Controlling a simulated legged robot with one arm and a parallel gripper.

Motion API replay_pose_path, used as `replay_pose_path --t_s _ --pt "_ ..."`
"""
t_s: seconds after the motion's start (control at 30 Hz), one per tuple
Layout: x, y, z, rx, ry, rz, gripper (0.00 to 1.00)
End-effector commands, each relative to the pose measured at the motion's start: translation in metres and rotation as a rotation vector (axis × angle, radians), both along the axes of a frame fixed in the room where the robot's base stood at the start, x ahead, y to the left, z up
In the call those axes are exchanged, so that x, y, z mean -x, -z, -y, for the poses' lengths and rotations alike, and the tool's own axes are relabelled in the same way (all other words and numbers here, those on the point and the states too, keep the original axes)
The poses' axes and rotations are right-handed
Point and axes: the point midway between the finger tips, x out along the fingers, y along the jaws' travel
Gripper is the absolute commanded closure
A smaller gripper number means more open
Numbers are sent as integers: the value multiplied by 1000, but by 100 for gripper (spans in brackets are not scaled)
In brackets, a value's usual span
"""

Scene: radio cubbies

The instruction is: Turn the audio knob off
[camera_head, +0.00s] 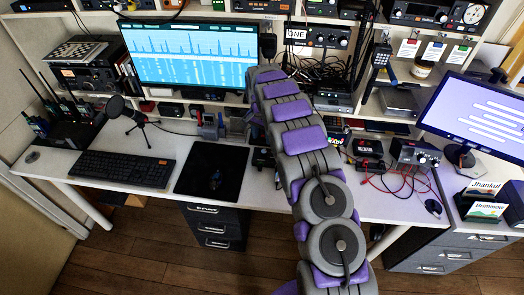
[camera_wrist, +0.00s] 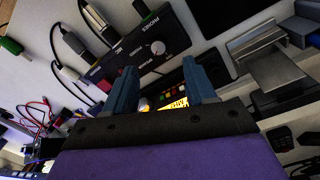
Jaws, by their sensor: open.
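In the wrist view a black box with white lettering (camera_wrist: 125,50) carries a round silver knob (camera_wrist: 158,47). The lettering by the knob is too small to read surely, so I cannot tell if it is the audio knob. My gripper (camera_wrist: 163,78) is open, its two blue fingers apart with nothing held between them. The silver knob shows just beyond the gap between the fingertips. A second small knob (camera_wrist: 143,105) shows between the fingers, on a device with a lit yellow display (camera_wrist: 179,102). In the head view my arm hides the gripper and the box.
Cables plug into the box's side (camera_wrist: 75,45). A grey metal bracket (camera_wrist: 260,58) stands to the right in the wrist view. The desk holds a keyboard (camera_head: 122,167), a black mat (camera_head: 212,171), a microphone (camera_head: 118,107) and monitors (camera_head: 190,55). Shelves of radios rise behind.

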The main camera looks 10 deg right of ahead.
Motion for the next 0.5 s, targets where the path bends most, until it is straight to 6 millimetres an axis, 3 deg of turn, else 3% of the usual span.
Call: replay_pose_path --t_s 0.03,0.2,0.5 --pt "1 14 2 -1 1 -5 45" --pt "2 44 0 3 0 -1 45" --pt "3 76 -1 5 0 -1 45"
